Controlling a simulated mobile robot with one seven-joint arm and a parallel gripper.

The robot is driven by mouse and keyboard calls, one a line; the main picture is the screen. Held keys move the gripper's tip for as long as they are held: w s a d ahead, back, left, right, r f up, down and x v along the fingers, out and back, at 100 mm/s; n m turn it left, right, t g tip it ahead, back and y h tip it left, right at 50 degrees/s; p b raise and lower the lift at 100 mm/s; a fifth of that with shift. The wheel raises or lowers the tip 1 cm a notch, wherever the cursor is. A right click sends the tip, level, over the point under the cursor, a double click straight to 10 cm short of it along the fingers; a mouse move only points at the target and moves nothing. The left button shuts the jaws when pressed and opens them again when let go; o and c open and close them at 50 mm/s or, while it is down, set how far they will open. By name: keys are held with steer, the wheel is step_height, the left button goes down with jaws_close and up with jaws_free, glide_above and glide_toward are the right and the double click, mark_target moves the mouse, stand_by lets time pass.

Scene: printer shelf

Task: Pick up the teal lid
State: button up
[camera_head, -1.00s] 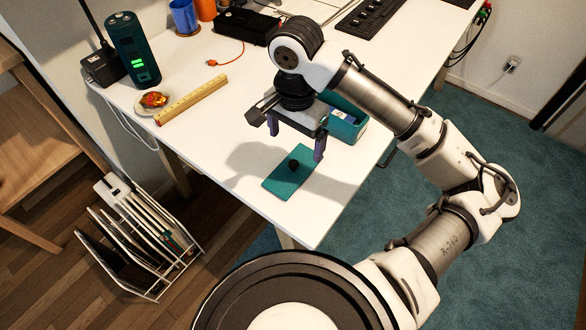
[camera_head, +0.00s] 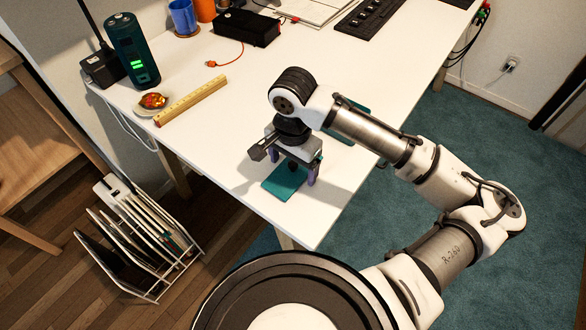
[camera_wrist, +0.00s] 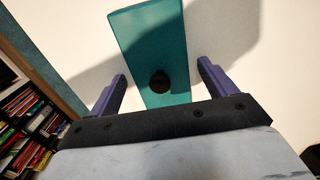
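The teal lid (camera_head: 284,183) lies flat on the white table near its front edge. It is a teal rectangle with a dark round knob, and the lid also shows in the wrist view (camera_wrist: 146,38). My gripper (camera_head: 294,178) is over the lid, pointing down. In the wrist view my gripper (camera_wrist: 160,82) is open, with its purple fingers apart on either side of the lid's dark knob (camera_wrist: 159,82). Nothing is held. In the head view the knob is partly hidden by the gripper.
A teal box (camera_head: 345,128) stands behind my arm, partly hidden. A yellow ruler (camera_head: 191,100), a dark teal device (camera_head: 132,50) and a black box (camera_head: 247,27) lie farther back on the white table (camera_head: 235,130). A file rack (camera_head: 140,240) stands on the floor at left.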

steer(key=c, duration=0.9)
steer(key=shift+o, duration=0.2)
steer(key=shift+r, duration=0.1)
